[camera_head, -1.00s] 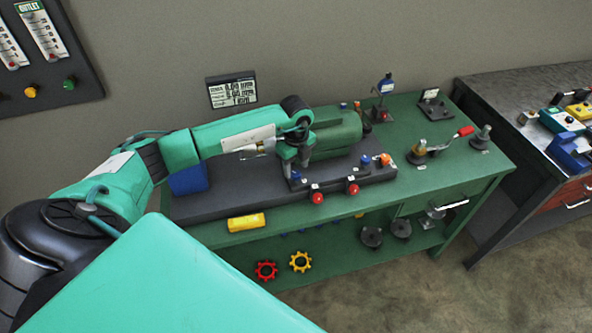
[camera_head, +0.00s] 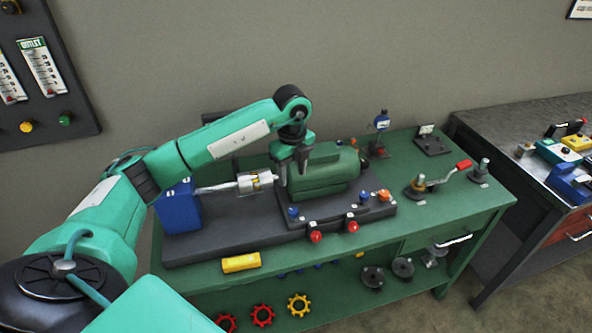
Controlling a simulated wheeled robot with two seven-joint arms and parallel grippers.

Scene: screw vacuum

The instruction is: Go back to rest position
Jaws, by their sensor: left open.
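My left gripper (camera_head: 293,171) points down with its two fingers apart. In the picture it overlaps the left end of the green pump body (camera_head: 328,172) and the right end of a silver shaft coupling (camera_head: 255,181). Nothing shows between the fingers; whether they touch the pump cannot be told. The green pump, the coupling and a blue block (camera_head: 180,208) stand in line on a dark base plate (camera_head: 215,242) on the green workbench (camera_head: 470,215). My right gripper is not in view.
Red-knobbed valves (camera_head: 315,236) sit at the plate's front. A yellow block (camera_head: 241,263) lies at the bench's front edge. A second bench (camera_head: 500,165) is at far right. Gears lie on the lower shelf.

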